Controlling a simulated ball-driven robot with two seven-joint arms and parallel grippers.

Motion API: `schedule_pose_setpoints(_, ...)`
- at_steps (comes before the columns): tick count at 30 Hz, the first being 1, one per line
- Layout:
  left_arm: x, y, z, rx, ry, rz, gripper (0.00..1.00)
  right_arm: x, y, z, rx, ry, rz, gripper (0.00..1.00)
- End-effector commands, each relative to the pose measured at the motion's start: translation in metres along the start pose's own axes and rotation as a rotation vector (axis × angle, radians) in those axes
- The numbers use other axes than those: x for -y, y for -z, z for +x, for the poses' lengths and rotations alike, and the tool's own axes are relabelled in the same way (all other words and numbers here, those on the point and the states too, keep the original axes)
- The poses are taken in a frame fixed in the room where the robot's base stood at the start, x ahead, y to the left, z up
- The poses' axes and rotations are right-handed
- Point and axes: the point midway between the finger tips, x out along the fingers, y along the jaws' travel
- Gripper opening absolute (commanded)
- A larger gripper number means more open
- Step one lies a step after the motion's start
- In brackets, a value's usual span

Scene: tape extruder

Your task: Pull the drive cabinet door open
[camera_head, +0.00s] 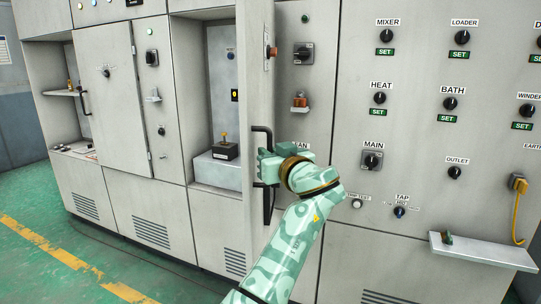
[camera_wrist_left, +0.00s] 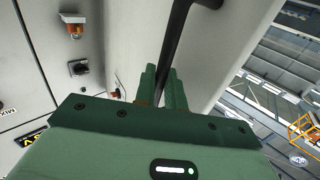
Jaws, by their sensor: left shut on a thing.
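The drive cabinet door (camera_head: 256,90) stands open, swung out toward me and seen nearly edge-on in the head view. Its black bar handle (camera_head: 267,212) runs upright along the door. My left gripper (camera_head: 265,166) is shut on the handle, around its middle. In the left wrist view the green fingers (camera_wrist_left: 163,90) close on the black handle (camera_wrist_left: 176,42), with the pale door face (camera_wrist_left: 225,50) behind it. The grip itself is partly hidden by the gripper body. My right gripper is in neither view.
The open cabinet holds a black device with a yellow lever (camera_head: 225,149) on a pale block (camera_head: 215,174). The panel right of the door carries labelled knobs, such as MAIN (camera_head: 372,160). A small shelf (camera_head: 480,249) juts out at the right. Green floor (camera_head: 60,225) is clear at left.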

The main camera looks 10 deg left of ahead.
Motion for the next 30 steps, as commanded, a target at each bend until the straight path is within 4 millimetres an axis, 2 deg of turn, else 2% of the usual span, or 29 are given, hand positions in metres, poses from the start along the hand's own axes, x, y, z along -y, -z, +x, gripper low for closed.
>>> schedule_pose_setpoints(1,0.001,0.007,0.001,-0.01,-0.001,-0.006,0.0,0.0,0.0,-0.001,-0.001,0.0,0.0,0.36)
schedule_pose_setpoints(7,0.001,0.007,0.001,-0.011,-0.001,-0.006,0.0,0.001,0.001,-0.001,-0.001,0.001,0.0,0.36)
schedule_pose_setpoints(8,0.001,0.007,0.001,-0.011,-0.001,-0.006,0.17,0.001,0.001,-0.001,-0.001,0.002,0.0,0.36)
schedule_pose_setpoints(9,0.001,0.007,0.001,-0.011,0.0,-0.006,0.28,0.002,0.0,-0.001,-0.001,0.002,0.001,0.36)
schedule_pose_setpoints(20,0.001,0.004,-0.004,-0.004,0.0,-0.002,0.28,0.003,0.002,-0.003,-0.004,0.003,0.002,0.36)
schedule_pose_setpoints(23,0.001,0.006,-0.019,-0.006,-0.001,-0.002,0.28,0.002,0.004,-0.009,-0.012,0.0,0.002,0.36)
schedule_pose_setpoints(30,0.001,0.01,-0.082,-0.009,-0.002,-0.004,0.28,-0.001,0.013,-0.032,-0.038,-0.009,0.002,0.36)
